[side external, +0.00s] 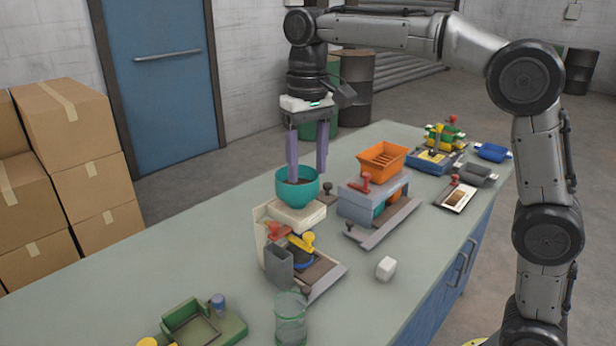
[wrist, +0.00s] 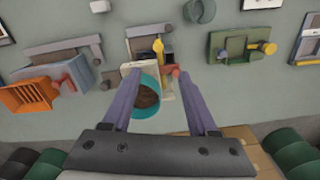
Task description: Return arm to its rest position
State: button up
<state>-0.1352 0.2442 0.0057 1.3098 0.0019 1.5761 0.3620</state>
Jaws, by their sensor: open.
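My gripper (side external: 307,174) points down over a teal bowl (side external: 297,200) with its two purple fingers spread apart. The bowl is upright on a pale block-like stand (side external: 300,218) and holds something brown. In the side view the fingertips overlap the bowl's rim; I cannot tell whether they touch it. In the wrist view the bowl (wrist: 139,113) shows between the fingers of my gripper (wrist: 159,82). Nothing is held between the fingertips.
An orange slotted bin (side external: 382,161) on a grey stand is to the right. A green tray (side external: 190,327) is at front left. The left tabletop is bare.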

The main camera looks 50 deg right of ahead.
jog(key=s+d+r+t, duration=0.2)
jog(key=s, duration=0.5)
jog(key=s+d+r+t, duration=0.1)
jog(key=s+d+r, duration=0.1)
jog(key=s, duration=0.6)
jog(key=s+d+f+n+t, duration=0.1)
jog(key=s+f+n+t, duration=0.1)
jog(key=s+f, duration=0.7)
notch_tip(320, 180, down, 4)
jog(key=shift+d+f+n+t, duration=0.1)
jog(key=shift+d+n+t, duration=0.2)
jog(key=shift+s, duration=0.1)
